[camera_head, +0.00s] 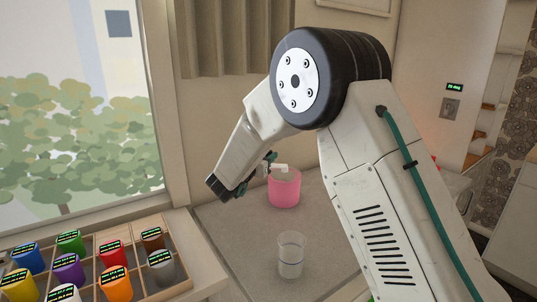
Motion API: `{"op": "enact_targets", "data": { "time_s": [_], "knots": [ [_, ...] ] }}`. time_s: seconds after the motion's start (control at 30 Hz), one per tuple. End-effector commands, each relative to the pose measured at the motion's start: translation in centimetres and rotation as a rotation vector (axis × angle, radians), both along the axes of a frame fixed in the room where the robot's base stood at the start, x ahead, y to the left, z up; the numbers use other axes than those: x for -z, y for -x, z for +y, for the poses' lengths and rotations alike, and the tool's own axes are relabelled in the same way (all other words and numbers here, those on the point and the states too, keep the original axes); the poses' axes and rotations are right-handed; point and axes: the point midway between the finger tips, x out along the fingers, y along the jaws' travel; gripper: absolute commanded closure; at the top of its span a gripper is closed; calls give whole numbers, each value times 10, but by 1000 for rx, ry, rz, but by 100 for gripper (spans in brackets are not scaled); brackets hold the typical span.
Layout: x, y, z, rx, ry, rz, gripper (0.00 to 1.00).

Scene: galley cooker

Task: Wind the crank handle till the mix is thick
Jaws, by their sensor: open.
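A pink round container (284,191) stands on the grey counter in the middle of the view. A small pale bar (280,168) is at its top, close to my gripper. I cannot tell whether this bar is the crank handle or part of my gripper. My gripper (258,174) is small in view, just left of the container's rim, and partly hidden by my wrist. Its jaws are open, and I see nothing held in them. The mix inside the container is not visible.
A clear glass (291,256) stands on the counter in front of the container. A wooden tray (122,231) with several coloured, labelled jars sits at the lower left by the window. The counter (225,225) left of the glass is bare. A wall rises behind.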

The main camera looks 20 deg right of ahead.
Motion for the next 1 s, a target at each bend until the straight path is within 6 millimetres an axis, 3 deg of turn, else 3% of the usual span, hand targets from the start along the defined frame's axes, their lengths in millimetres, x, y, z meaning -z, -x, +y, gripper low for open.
{"op": "enact_targets", "data": {
  "time_s": [0.17, 0.33, 1.0],
  "knots": [
    [0, 22, 23, -3, 1, 1, 57],
    [0, 33, 33, -1, 0, 0, 57],
    [0, 34, 34, 0, 0, 0, 57]
  ]
}}
